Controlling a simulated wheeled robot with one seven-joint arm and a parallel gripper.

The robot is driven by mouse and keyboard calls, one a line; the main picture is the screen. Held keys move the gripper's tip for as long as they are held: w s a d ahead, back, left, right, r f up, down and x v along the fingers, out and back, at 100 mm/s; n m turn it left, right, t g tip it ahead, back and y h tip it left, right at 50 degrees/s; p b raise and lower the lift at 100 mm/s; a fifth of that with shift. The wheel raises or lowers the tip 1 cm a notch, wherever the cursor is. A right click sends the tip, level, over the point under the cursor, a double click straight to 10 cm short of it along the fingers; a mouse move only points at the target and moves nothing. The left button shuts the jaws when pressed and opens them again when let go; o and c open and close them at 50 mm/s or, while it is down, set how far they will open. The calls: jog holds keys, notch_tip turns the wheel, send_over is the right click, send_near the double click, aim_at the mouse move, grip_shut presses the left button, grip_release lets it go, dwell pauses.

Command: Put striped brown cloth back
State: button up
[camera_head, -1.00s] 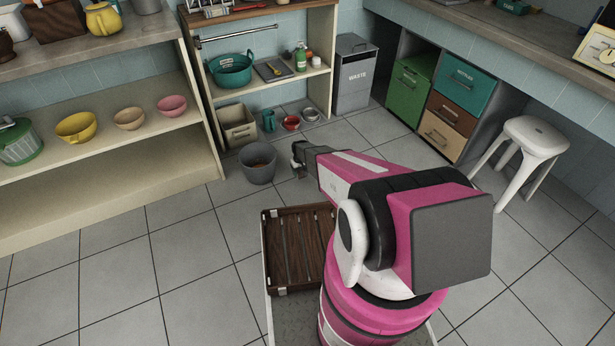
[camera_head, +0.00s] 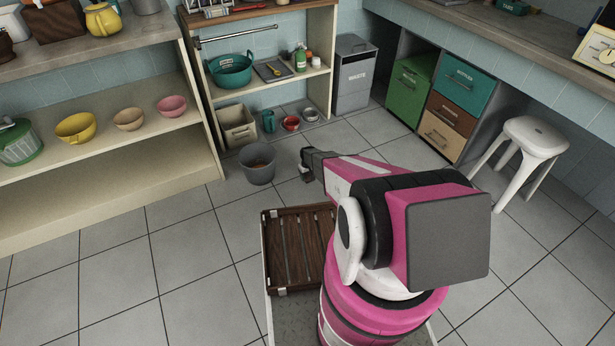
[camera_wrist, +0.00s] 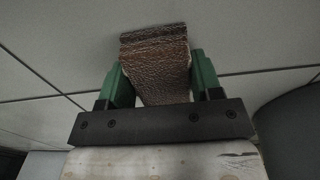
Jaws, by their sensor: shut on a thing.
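The striped brown cloth (camera_wrist: 155,55) is between the two green fingers of my gripper (camera_wrist: 158,82) in the wrist view. My gripper is shut on it, and its folded end sticks out past the fingertips. The cloth's lower part is hidden behind the dark gripper bar. In the head view my gripper (camera_head: 306,168) is over the tiled floor, just right of the grey bucket (camera_head: 258,164). The cloth is too small to make out there.
An empty rail (camera_head: 238,35) runs across the shelf unit at the back. Its shelves hold a teal pot (camera_head: 232,72), a beige bin (camera_head: 238,126) and small cups. A waste bin (camera_head: 355,75), drawers (camera_head: 462,88) and a white stool (camera_head: 530,138) stand right. Floor at left is clear.

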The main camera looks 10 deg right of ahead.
jog(key=shift+f, duration=0.15)
jog(key=o, duration=0.8)
jog(key=shift+o, duration=0.2)
notch_tip(320, 180, up, 12)
jog(key=s+r+m, duration=0.1)
jog(key=s+r, duration=1.7)
jog(key=r, duration=0.3)
jog(key=s+r+m, duration=0.2)
jog(key=s+r, duration=1.5)
jog(key=r, duration=0.4)
jog(key=shift+s+a+r+m, duration=0.25)
jog(key=shift+s+r+m, duration=0.05)
jog(key=shift+s+r, duration=0.1)
jog(key=shift+f, duration=0.1)
